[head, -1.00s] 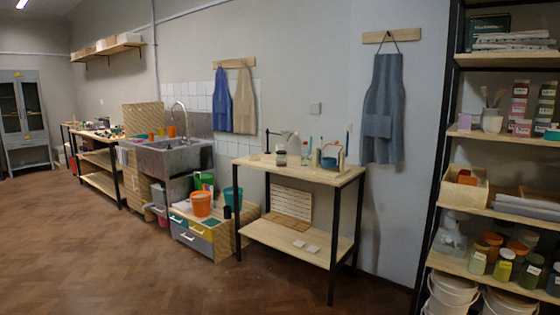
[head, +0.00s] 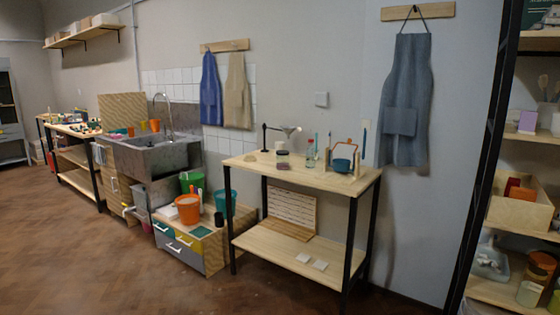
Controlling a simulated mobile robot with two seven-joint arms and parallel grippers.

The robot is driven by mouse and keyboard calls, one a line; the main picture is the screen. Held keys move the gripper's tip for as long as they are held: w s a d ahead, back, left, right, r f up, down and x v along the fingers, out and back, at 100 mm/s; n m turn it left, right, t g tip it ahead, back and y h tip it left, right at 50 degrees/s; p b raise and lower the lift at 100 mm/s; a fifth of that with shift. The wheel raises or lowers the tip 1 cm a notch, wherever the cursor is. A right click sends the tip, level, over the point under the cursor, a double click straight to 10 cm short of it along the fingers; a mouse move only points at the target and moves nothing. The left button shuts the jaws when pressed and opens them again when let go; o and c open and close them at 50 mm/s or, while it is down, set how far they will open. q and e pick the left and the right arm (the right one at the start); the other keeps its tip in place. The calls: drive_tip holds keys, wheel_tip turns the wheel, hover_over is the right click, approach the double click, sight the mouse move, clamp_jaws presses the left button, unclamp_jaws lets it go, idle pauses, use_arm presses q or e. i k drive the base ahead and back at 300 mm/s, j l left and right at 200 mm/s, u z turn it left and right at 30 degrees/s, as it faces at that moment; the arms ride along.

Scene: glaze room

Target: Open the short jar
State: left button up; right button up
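A small, low jar (head: 283,158) with a dark lid stands on the top of the wooden worktable (head: 240,161), towards its back. The lid appears to be on, though the jar is small in the picture. A taller clear bottle (head: 310,155) stands to its right. Other lidded jars, such as a pale green one (head: 529,294), stand on the shelf unit at the right edge, partly cut off. Neither of my grippers is in view.
A desk lamp (head: 288,130) leans over the jar. A drawer unit with an orange bucket (head: 188,209) stands left of the table. The floor (head: 110,265) in front at left is clear.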

sight(282, 163)
drive_tip(key=i+j, duration=0.15)
drive_tip(key=i, duration=0.4)
drive_tip(key=i+j, duration=0.15)
drive_tip(key=i, duration=0.35)
